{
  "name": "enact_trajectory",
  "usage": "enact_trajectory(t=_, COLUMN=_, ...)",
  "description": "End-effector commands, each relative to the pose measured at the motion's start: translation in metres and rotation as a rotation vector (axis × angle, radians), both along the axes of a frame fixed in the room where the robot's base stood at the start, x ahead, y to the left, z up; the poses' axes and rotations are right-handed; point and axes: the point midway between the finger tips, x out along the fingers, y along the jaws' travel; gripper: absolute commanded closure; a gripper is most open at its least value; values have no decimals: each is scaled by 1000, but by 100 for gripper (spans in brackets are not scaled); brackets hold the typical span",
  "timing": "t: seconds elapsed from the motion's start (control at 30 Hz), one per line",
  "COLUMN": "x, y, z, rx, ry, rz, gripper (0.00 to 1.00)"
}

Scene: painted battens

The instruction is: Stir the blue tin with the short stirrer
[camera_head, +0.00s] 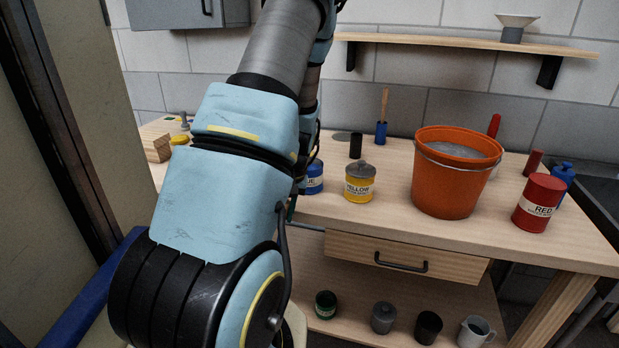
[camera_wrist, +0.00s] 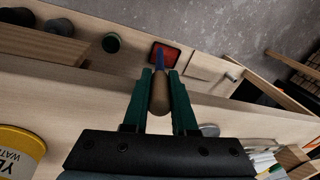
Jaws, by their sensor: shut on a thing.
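The blue tin (camera_head: 315,178) stands on the bench, its left part hidden behind my arm; only part of its label shows. My gripper (camera_wrist: 160,82) has green fingers and is shut on a tool with a tan wooden handle (camera_wrist: 160,97) and a blue shaft (camera_wrist: 160,60). The shaft points away from the wrist. I cannot tell from its visible length whether this is the short stirrer. In the head view my arm hides the gripper and the held tool. The blue tin cannot be made out in the wrist view.
The yellow tin (camera_head: 360,184) stands right of the blue tin and also shows in the wrist view (camera_wrist: 20,153). An orange bucket (camera_head: 448,185) and red tin (camera_head: 538,205) are further right. A wooden stick stands in a blue holder (camera_head: 381,133) behind. Several containers sit below.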

Motion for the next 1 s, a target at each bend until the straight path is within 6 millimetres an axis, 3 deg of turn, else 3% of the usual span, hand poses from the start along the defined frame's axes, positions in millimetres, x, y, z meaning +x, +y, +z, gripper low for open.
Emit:
enact_trajectory(t=0.7, x=-3, y=-11, z=56, rx=0, ry=0, rz=0, gripper=100)
enact_trajectory(t=1.0, x=-3, y=-11, z=57, rx=0, ry=0, rz=0, gripper=100)
